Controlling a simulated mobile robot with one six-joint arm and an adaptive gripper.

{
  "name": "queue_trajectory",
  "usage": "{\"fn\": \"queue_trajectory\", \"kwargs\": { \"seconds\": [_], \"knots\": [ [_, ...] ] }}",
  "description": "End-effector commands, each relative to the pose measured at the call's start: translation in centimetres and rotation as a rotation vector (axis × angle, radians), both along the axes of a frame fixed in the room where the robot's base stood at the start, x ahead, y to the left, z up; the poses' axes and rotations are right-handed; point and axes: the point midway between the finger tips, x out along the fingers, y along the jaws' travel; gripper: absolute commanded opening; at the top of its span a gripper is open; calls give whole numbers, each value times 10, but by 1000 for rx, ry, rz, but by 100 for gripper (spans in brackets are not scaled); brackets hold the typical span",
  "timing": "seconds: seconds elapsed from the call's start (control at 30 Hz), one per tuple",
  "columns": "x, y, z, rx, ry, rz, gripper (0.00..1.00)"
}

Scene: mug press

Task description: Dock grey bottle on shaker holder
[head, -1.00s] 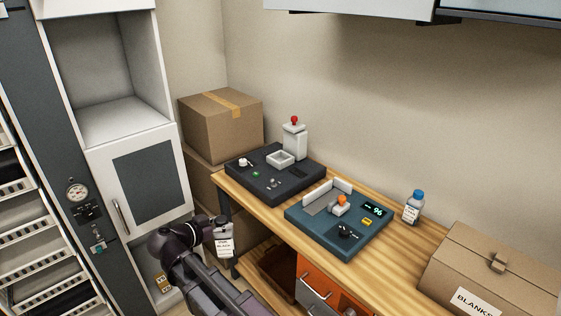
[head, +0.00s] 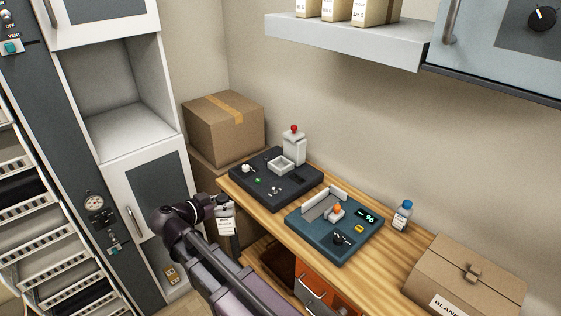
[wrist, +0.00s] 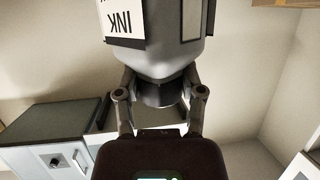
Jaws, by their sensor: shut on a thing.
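The grey bottle with a white ink label (head: 226,222) is in my gripper (head: 213,203), left of the workbench's near left corner. In the wrist view the bottle (wrist: 170,62) fills the top, its label inverted, and my gripper (wrist: 160,96) has a finger on either side of its dark narrow part. A dark device (head: 276,180) on the bench carries a white square holder (head: 281,164) and a white post with a red knob. A teal device (head: 335,228) beside it has a white bracket, an orange part and a lit display. I cannot tell for certain which carries the shaker holder.
A blue-capped bottle (head: 402,216) stands on the wooden bench (head: 384,272), with a cardboard box (head: 467,278) at right. Stacked cartons (head: 224,130) stand behind the bench's left end. A white cabinet (head: 148,190) is at left, and a shelf (head: 345,45) overhangs the wall.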

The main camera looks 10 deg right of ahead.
Motion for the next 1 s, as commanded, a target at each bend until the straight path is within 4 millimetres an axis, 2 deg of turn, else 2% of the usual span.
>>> {"fn": "queue_trajectory", "kwargs": {
  "seconds": [0.03,0.1,0.4,0.6,1.0],
  "knots": [
    [0,0,18,-1,-1,0,0],
    [0,0,29,-1,-1,0,0],
    [0,0,62,-1,-1,0,0],
    [0,0,67,-1,-1,0,0],
    [0,1,67,-2,-1,1,0]
  ]
}}
